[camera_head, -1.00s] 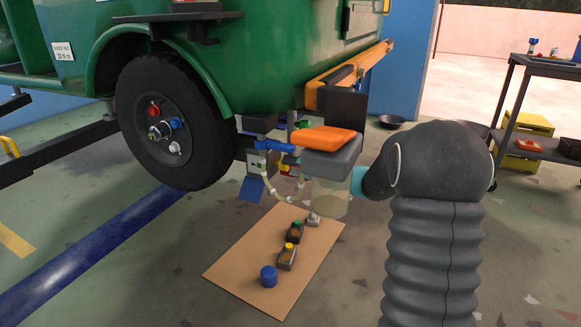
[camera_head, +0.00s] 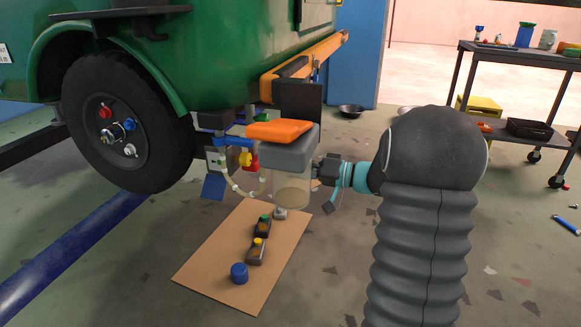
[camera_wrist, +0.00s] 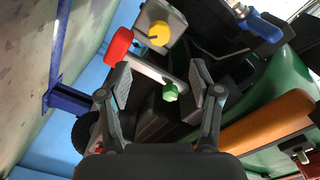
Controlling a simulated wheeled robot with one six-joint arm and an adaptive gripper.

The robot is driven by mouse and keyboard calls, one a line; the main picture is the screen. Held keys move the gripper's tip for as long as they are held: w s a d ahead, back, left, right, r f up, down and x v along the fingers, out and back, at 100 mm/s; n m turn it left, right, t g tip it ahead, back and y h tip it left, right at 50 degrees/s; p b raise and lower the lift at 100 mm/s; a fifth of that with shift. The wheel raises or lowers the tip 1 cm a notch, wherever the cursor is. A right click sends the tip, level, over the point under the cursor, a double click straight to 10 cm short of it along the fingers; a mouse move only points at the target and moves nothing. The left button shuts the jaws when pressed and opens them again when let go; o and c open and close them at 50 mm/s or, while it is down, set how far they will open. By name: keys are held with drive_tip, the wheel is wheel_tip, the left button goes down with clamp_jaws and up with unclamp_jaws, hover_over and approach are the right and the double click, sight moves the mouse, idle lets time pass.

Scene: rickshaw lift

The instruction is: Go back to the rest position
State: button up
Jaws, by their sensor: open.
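My gripper (camera_wrist: 160,84) is open in the wrist view, with its two fingers apart. Beyond and between the fingertips are a pale rod (camera_wrist: 153,70), a red knob (camera_wrist: 119,45) and a green knob (camera_wrist: 170,92). I cannot tell how far off they are, and no held object shows. A yellow knob (camera_wrist: 159,33) on a grey block is farther up. In the head view my gripper shows beside the clear reservoir (camera_head: 292,188) with a grey top, under the green vehicle (camera_head: 225,60); its fingertips are not clear there.
A cardboard sheet (camera_head: 215,265) with small bottles and a blue cap (camera_head: 239,272) lies on the floor below. The wheel (camera_head: 125,125) is left, an orange beam (camera_head: 320,58) above. A tool cart (camera_head: 510,50) stands right. Floor before the cart is mostly open.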

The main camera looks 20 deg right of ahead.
drive_tip(key=s+a+f+m+g+h, duration=0.2)
drive_tip(key=s+f+m+g+h, duration=0.25)
drive_tip(key=f, duration=0.45)
drive_tip(key=s+a+m+g+h+p, duration=0.1)
drive_tip(key=s+a+g+h+p, duration=0.25)
drive_tip(key=s, duration=0.95)
drive_tip(key=s+a+r+n+t+h+p, duration=0.2)
drive_tip(key=s+r+n+h+p, duration=0.3)
drive_tip(key=s+r, duration=0.9)
wheel_tip(320, 180, up, 3)
drive_tip(key=shift+s+a+f+n+t+h+p, duration=0.1)
drive_tip(key=shift+s+a+n+t+h+p, duration=0.3)
drive_tip(key=shift+a+h+p, duration=0.5)
drive_tip(key=shift+d+y, duration=0.1)
drive_tip(key=shift+y, duration=0.2)
